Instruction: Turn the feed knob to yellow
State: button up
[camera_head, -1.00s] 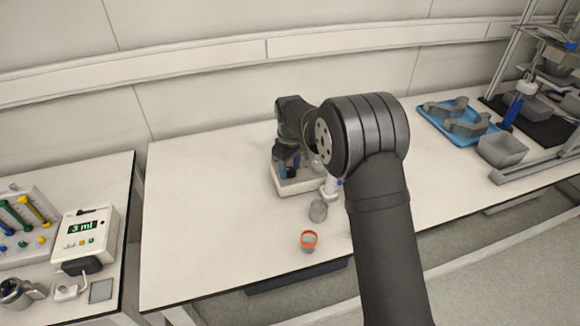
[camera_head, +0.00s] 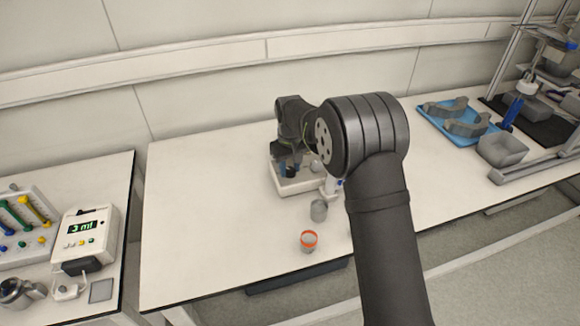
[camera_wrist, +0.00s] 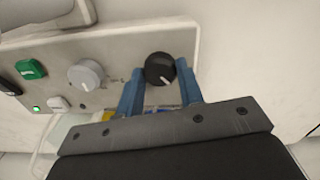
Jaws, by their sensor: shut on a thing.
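A black knob (camera_wrist: 159,68) with a white pointer line sits on the front of a pale panel (camera_wrist: 112,45) in the wrist view. Its pointer aims down and to the right in that picture. My gripper (camera_wrist: 158,75) has one blue finger on each side of the knob and is shut on it. I cannot read a name beside the knob, and no yellow mark is clear around it; a small yellow patch (camera_wrist: 107,116) shows below, partly hidden by my gripper. In the head view my wrist hangs over the white device (camera_head: 296,187) and hides most of it.
A grey knob (camera_wrist: 86,75) and a green switch (camera_wrist: 30,69) are left of the black knob. A grey cup (camera_head: 319,211) and an orange-rimmed cup (camera_head: 309,242) stand in front of the device. A blue tray (camera_head: 458,122) lies to the right. The table's left part is clear.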

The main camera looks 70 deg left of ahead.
aim_at(290, 170)
jog(key=m, duration=0.3)
jog(key=shift+m, duration=2.1)
jog(key=o, duration=1)
notch_tip(290, 170, up, 17)
jog(key=shift+r, duration=0.2)
